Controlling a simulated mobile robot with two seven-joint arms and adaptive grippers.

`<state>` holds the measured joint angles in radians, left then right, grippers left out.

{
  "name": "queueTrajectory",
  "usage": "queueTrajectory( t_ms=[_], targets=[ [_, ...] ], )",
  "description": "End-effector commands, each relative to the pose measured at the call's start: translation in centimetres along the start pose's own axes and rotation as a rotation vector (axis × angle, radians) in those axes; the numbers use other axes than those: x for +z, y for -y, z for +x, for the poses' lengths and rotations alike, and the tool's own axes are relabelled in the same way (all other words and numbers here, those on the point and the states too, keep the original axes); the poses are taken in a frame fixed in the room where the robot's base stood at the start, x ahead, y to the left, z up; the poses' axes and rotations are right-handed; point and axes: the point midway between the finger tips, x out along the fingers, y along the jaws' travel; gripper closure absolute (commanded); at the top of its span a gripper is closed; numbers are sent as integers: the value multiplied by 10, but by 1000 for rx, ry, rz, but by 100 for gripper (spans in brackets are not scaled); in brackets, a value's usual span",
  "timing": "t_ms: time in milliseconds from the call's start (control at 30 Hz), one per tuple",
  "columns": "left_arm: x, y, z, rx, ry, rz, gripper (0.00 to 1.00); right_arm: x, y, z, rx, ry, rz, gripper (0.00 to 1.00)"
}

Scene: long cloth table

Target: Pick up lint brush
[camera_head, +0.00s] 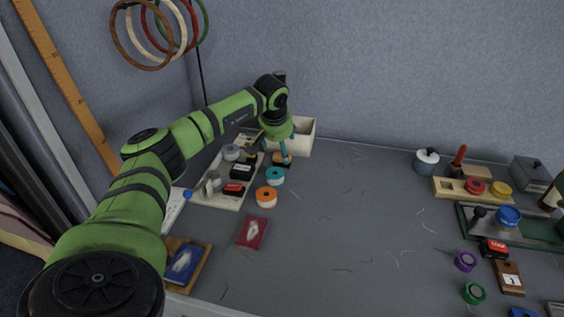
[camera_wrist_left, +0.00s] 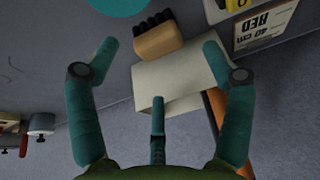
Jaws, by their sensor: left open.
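A small tan wooden block with dark tufts (camera_wrist_left: 158,37), which looks like the lint brush, lies on the grey table cloth. In the head view the lint brush (camera_head: 283,160) is just below my left gripper (camera_head: 279,147), partly hidden by it. In the wrist view my left gripper (camera_wrist_left: 158,75) is open, its teal fingers spread wide. The brush is beyond the fingertips, roughly centred between them, and not touched. My right gripper is not in view.
A cream open box (camera_head: 302,136) stands behind the gripper. A tray (camera_head: 226,201) of small items is at left. A teal roll (camera_head: 275,176) and orange roll (camera_head: 266,197) are nearer me. The table middle is mostly free; more items stand at right.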

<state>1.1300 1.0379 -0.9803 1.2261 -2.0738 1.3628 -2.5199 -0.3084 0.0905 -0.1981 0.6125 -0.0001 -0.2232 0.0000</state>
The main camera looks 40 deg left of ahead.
Motion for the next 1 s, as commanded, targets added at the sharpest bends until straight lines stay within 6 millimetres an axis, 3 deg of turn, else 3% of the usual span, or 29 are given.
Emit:
queueTrajectory(
  t_ms=[300, 633, 800, 1000],
  targets=[
    [3, -1, 44, 1, 2, -2, 19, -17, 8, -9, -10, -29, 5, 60],
    [3, 0, 51, 0, 0, 0, 19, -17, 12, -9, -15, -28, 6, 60],
    [3, 0, 51, 0, 0, 0, 87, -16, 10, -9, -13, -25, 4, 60],
    [3, 0, 52, 0, 2, 0, 88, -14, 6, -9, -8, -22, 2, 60]
  ],
)
